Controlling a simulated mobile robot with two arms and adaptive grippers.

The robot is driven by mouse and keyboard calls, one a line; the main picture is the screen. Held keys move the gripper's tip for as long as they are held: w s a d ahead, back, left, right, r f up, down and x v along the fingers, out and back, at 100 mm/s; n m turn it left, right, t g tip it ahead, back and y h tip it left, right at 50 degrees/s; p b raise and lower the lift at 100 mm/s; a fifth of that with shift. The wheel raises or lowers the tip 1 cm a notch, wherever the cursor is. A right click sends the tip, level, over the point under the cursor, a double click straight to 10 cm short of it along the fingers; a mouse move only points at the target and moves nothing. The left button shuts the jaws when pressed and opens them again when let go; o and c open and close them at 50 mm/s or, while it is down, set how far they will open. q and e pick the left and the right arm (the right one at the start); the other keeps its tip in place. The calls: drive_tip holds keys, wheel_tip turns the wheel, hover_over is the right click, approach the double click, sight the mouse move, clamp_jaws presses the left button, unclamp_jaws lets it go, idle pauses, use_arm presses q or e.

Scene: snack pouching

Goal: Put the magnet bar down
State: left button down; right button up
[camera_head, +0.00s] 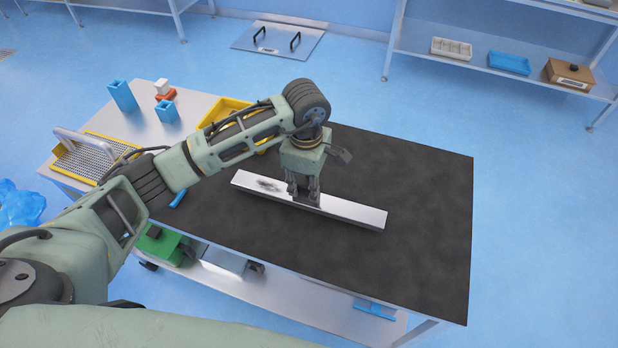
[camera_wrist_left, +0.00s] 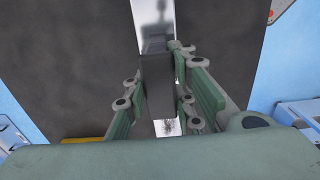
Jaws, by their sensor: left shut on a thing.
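The magnet bar (camera_head: 345,207) is a long silver bar over the black mat (camera_head: 420,215) on the table. A dark patch of bits shows near its left end in the head view. My left gripper (camera_head: 304,196) points down at its middle and is shut on its dark upright handle. In the left wrist view the dark handle (camera_wrist_left: 157,88) stands between the fingers, and the silver bar (camera_wrist_left: 152,22) runs beneath it. I cannot tell whether the bar touches the mat. My right gripper is not in view.
A yellow tray (camera_head: 226,107), blue containers (camera_head: 121,96) and a perforated tray with a handle (camera_head: 92,160) are at the table's left. A blue item (camera_head: 179,198) lies near the mat's left edge. The mat's right part is clear. A shelf (camera_head: 450,57) stands at the back right.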

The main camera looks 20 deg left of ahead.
use_arm(q)
drive_tip(key=shift+f+p, duration=0.35)
drive_tip(key=shift+f, duration=0.65)
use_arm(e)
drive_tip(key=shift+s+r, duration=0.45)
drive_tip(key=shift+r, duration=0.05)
use_arm(q)
drive_tip(key=shift+f, duration=0.15)
drive_tip(key=c, duration=1.5)
unclamp_jaws()
drive_tip(key=shift+s, duration=0.1)
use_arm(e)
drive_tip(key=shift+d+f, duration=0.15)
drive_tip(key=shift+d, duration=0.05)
use_arm(q)
drive_tip(key=shift+o, duration=0.2)
